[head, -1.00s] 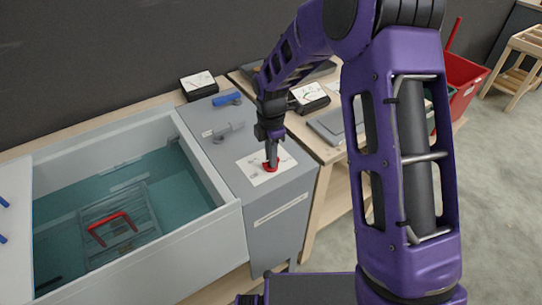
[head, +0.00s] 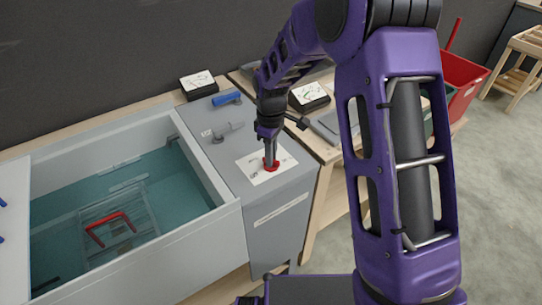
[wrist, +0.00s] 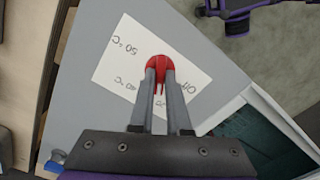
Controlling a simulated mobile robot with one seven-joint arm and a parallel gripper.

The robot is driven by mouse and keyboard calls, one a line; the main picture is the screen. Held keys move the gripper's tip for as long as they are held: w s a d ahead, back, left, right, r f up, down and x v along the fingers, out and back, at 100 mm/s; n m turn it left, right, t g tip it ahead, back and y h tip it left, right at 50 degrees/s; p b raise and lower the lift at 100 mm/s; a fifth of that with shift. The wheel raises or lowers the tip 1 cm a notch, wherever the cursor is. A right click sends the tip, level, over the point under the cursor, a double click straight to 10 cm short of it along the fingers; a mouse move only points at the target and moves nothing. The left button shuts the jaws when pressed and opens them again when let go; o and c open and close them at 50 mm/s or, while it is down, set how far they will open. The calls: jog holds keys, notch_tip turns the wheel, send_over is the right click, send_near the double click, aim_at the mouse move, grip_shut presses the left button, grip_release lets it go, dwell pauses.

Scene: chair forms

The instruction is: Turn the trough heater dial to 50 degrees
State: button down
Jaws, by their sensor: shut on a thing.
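The heater dial is a red knob (head: 271,164) on a white label card (head: 256,172), on the grey top beside the trough. My gripper (head: 270,158) comes down on it from above, and its fingers are shut on the dial. In the wrist view the red dial (wrist: 159,68) sits between the two grey fingertips (wrist: 160,80). The card (wrist: 118,62) there shows "50 °C" at its upper left and other markings partly hidden by the fingers. I cannot clearly tell which marking the dial points to.
The trough (head: 225,215) holds teal water and a wire rack with a red handle (head: 110,225) to the left. A blue-handled lever (head: 227,98) and a grey lever (head: 228,130) lie behind the dial. A wooden bench (head: 325,150) stands to the right.

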jog(key=m, duration=1.3)
jog(key=shift+m, duration=0.4)
jog(key=m, duration=0.5)
jog(key=shift+r+p, duration=0.1)
jog(key=shift+p, duration=0.25)
jog(key=m+p, duration=0.1)
jog(key=m, duration=0.4)
jog(key=shift+m, duration=0.3)
jog(key=c, duration=0.9)
grip_release()
notch_tip(320, 180, up, 17)
jog(key=shift+r, duration=0.15)
